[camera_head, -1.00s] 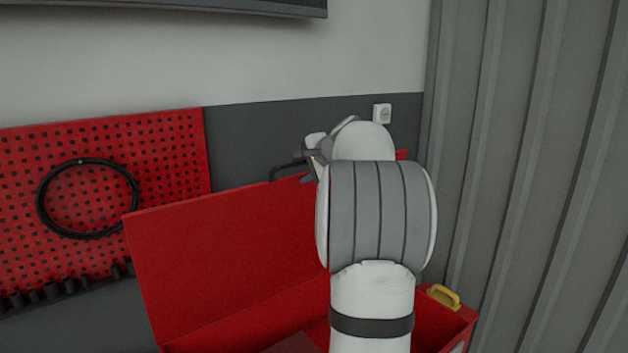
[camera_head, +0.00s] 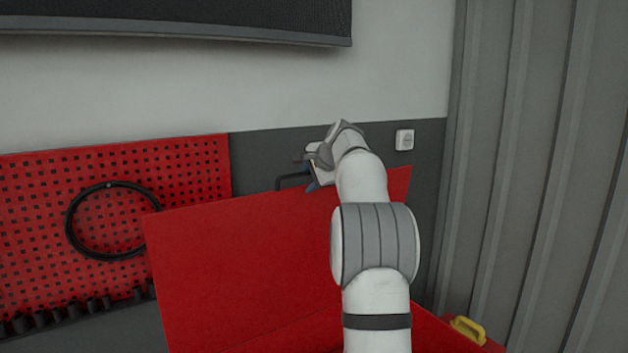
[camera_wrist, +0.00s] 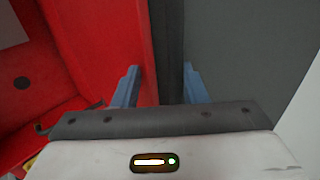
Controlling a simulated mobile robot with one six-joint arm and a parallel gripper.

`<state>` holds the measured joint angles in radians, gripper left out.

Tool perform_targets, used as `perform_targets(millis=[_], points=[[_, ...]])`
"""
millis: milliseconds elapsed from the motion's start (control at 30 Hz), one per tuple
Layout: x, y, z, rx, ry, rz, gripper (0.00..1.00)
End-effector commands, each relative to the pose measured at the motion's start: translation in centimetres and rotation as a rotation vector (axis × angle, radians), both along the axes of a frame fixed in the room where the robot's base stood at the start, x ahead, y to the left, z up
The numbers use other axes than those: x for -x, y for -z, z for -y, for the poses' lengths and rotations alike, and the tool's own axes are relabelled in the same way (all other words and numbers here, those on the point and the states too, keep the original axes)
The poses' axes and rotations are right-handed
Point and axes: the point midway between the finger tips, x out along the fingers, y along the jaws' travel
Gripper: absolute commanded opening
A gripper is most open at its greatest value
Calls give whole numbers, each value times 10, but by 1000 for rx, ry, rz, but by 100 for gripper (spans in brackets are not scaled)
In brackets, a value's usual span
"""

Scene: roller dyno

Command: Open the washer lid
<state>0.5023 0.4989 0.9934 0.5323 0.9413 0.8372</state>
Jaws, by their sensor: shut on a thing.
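The red washer lid (camera_head: 240,260) stands raised, tilted back toward the wall, above the red washer body (camera_head: 430,335). A dark handle (camera_head: 292,182) projects at the lid's upper edge. My gripper (camera_head: 314,180) is at that upper edge, shut on the handle, its fingertips partly hidden. In the wrist view my two blue fingers (camera_wrist: 160,87) stand on either side of the dark handle strip (camera_wrist: 170,45) and the red lid edge (camera_wrist: 120,40). My arm hides part of the lid and the opening.
A red pegboard (camera_head: 190,170) with a black hose loop (camera_head: 108,185) hangs on the wall at left. A yellow handle (camera_head: 467,330) is on the washer's right end. A wall socket (camera_head: 404,139) and a grey corrugated wall (camera_head: 540,150) are behind and right.

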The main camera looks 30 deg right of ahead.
Motion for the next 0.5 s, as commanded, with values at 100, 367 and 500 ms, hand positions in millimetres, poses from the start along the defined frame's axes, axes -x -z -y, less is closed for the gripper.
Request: perform_targets(millis=[100, 367, 500], points=[[-1, 11, 0, -7, -1, -17, 0], [-1, 12, 0, -8, -4, -18, 34], [-1, 11, 0, -8, -4, -18, 34]])
